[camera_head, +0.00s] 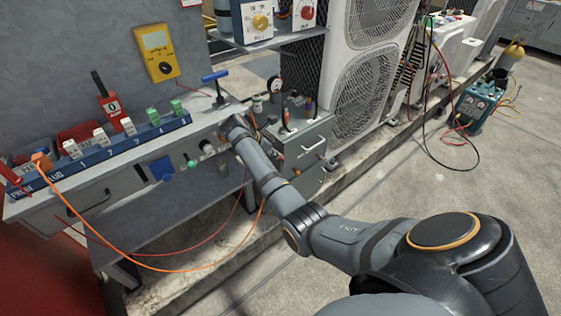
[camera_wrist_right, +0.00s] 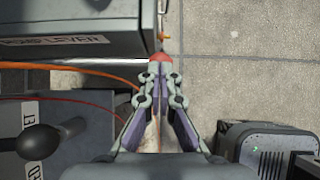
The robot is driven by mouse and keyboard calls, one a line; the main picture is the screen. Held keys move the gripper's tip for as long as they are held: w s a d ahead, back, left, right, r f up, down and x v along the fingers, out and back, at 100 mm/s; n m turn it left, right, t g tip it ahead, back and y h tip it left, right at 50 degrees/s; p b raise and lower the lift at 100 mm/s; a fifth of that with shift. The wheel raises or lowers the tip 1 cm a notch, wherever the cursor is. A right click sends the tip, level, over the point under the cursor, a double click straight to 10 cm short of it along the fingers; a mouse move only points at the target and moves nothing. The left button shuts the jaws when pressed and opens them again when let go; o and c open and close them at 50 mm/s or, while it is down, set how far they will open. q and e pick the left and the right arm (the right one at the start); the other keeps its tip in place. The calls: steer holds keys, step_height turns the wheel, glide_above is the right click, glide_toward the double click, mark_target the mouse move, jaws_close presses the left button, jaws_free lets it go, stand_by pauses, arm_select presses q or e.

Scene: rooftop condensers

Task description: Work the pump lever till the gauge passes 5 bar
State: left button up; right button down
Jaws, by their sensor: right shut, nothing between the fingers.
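My right arm reaches in from the lower right of the head view, and my right gripper (camera_head: 232,128) is at the bench's right end, its fingertips hard to make out. In the right wrist view the gripper (camera_wrist_right: 160,68) is shut and empty, with a red thing just beyond its tips. A blue T-shaped handle (camera_head: 215,76) stands above the bench corner, apart from the gripper; I cannot tell if it is the pump lever. A small round gauge (camera_head: 274,85) stands to its right, too small to read. My left gripper is out of view.
The bench (camera_head: 95,172) holds a blue rack (camera_head: 100,150) with several plugs. Orange and red cables hang in front of it. A grey cabinet (camera_head: 308,150) and condenser (camera_head: 366,95) stand to the right. A black ball knob (camera_wrist_right: 42,141) shows in the wrist view.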

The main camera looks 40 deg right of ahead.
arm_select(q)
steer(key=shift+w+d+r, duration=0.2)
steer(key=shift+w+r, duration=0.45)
arm_select(e)
steer(key=shift+d+f, duration=0.2)
step_height(320, 180, down, 4)
steer(key=shift+f, duration=0.25)
arm_select(q)
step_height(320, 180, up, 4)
steer(key=p, duration=0.3)
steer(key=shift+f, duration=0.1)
arm_select(e)
steer(key=a, duration=0.1)
steer(key=a+r, duration=0.1)
steer(key=a, duration=0.1)
steer(key=shift+s, duration=0.15)
